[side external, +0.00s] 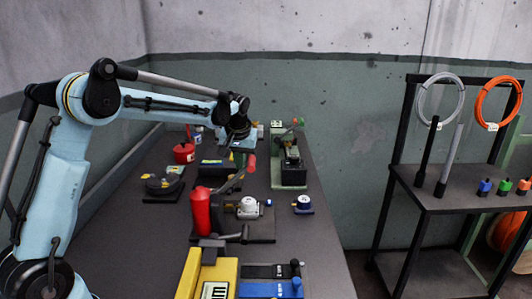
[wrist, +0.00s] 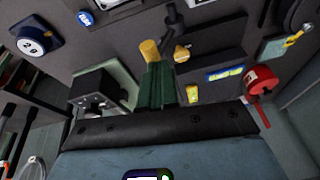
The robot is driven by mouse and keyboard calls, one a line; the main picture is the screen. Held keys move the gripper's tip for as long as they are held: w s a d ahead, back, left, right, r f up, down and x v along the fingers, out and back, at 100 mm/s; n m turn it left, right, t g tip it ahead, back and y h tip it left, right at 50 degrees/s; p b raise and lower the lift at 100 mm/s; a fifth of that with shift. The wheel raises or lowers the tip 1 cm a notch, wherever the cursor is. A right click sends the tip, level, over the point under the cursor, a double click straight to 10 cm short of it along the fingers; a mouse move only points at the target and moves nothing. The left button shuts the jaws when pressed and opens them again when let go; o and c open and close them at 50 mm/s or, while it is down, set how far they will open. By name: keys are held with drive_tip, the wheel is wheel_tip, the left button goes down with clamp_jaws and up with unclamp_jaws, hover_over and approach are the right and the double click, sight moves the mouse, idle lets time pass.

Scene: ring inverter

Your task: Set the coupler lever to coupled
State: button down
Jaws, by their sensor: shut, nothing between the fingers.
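My gripper (side external: 240,158) hangs over the back middle of the bench in the side external view. In the wrist view its green fingers with a yellow end (wrist: 151,52) are together and hold nothing. A lever with a red grip (side external: 250,163) rises at a slant just in front of the gripper in the side view; I cannot tell if they touch. A dark lever or knob (wrist: 172,16) shows just beyond the fingertips in the wrist view. No readable label tells which lever is the coupler lever, and its setting cannot be read.
A red cylinder (side external: 201,212) and a white round fitting (side external: 249,208) stand mid-bench. A green machine (side external: 288,170) is back right, a red pot (side external: 184,152) back left. A yellow box (side external: 208,272) is in front. A shelf rack (side external: 455,190) stands right of the bench.

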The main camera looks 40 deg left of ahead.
drive_tip(key=shift+w+d+f+g+y, duration=0.5)
drive_tip(key=shift+w+d+f+g, duration=0.25)
drive_tip(key=shift+w+d, duration=0.25)
drive_tip(key=shift+r, duration=0.1)
drive_tip(key=a+v, duration=0.1)
drive_tip(key=v, duration=1.2)
drive_tip(key=shift+s+a+r, duration=0.25)
drive_tip(key=shift+s+r, duration=0.05)
